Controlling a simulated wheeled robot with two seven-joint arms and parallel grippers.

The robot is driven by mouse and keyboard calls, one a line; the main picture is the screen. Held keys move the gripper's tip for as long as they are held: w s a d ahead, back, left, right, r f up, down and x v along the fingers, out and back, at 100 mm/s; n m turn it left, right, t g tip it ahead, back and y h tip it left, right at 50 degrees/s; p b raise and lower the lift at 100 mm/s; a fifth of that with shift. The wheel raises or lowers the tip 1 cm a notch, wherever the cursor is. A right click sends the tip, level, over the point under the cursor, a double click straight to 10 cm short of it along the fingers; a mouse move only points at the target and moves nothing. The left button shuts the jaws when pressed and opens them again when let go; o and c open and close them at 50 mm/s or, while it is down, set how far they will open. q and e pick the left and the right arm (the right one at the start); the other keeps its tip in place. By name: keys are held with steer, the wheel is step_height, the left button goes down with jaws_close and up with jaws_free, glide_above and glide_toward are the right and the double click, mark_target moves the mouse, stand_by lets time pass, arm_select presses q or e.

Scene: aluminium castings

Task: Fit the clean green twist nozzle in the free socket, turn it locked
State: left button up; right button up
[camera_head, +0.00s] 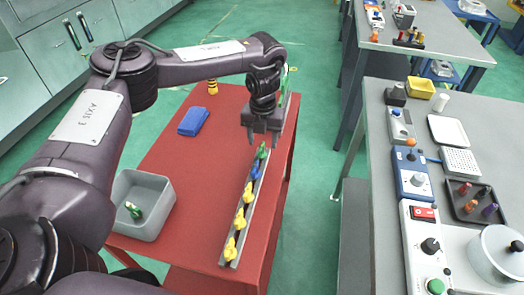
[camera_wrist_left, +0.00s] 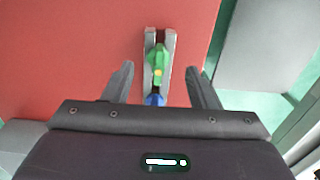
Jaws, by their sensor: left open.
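My left gripper (camera_head: 262,138) is open and points down over the far part of a grey rail (camera_head: 240,222) on the red table. A green nozzle (camera_head: 262,151) stands at the rail just below the fingers. In the left wrist view the green nozzle (camera_wrist_left: 160,58), with a small yellow mark, lies between the open fingers (camera_wrist_left: 160,70), with clear gaps on both sides. A blue nozzle (camera_head: 255,170) is next to it, then several yellow nozzles (camera_head: 240,220). Another green nozzle (camera_head: 133,210) lies in a grey bin (camera_head: 163,230). I cannot make out a free socket. My right gripper is not seen.
The table between bin and rail is clear. A grey bench (camera_head: 385,150) with devices, trays and a pot stands to the right, across a gap.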

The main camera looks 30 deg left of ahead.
mark_target(262, 146)
arm_select(q)
steer(key=shift+s+f+p, duration=0.1)
steer(key=shift+f+p, duration=0.2)
steer(key=shift+f, duration=1.6)
steer(key=c, duration=1.1)
steer(key=shift+o, duration=0.2)
steer(key=shift+r, duration=0.1)
